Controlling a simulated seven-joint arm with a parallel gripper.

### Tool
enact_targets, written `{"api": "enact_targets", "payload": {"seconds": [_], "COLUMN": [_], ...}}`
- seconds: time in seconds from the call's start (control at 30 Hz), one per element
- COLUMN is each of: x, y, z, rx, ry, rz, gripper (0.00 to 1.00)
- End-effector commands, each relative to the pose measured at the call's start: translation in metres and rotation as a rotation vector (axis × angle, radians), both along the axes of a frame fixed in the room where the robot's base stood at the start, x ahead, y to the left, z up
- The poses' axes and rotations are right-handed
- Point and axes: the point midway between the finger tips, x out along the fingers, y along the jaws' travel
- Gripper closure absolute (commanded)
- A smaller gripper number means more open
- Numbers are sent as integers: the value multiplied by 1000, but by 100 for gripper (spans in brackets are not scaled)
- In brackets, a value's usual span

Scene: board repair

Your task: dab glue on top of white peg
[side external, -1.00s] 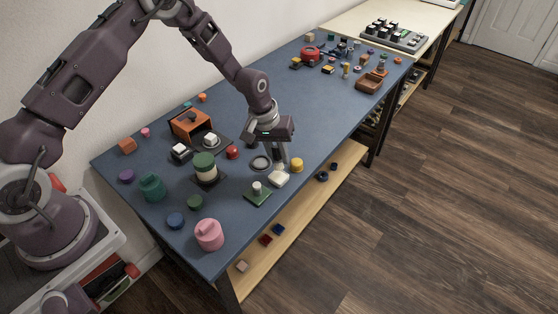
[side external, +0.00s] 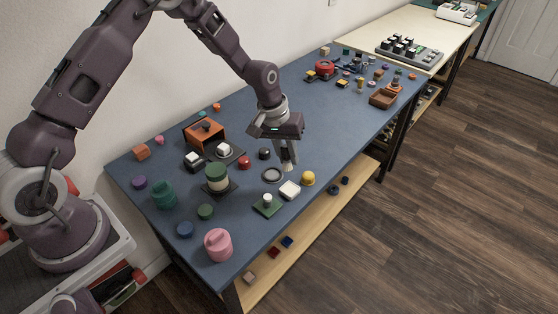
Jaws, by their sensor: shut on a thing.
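A short white peg (side external: 268,198) stands upright on a small green board (side external: 267,207) near the front edge of the blue table. My gripper (side external: 288,166) is behind and right of the peg, pointing down. It is shut on a small pale thing, which shows only at the fingertips and is too small to identify. A white block (side external: 290,190) lies on the table in front of my fingertips, apart from them. I cannot make out any glue on the peg's top.
A green-and-cream cylinder (side external: 216,179), an orange housing (side external: 203,134) and a pink pot (side external: 218,245) stand to the left.

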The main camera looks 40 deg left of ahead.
Motion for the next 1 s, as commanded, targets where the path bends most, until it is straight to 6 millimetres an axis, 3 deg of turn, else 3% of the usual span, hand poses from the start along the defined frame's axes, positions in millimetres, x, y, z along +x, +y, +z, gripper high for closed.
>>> {"api": "enact_targets", "payload": {"seconds": [0.17,0.3,0.4,0.47,0.57,0.8,1.0], "x": [-41,-90,-117,-125,-115,-61,-50], "y": [38,61,70,70,60,12,1], "z": [48,85,99,103,99,77,57], "rx": [-16,-11,-1,1,-8,-54,-66], "ry": [0,-5,-5,-7,-26,-99,-112], "rz": [-129,-283,-371,-401,-408,-341,-320], "gripper": [100,100,100,100,100,100,100]}}
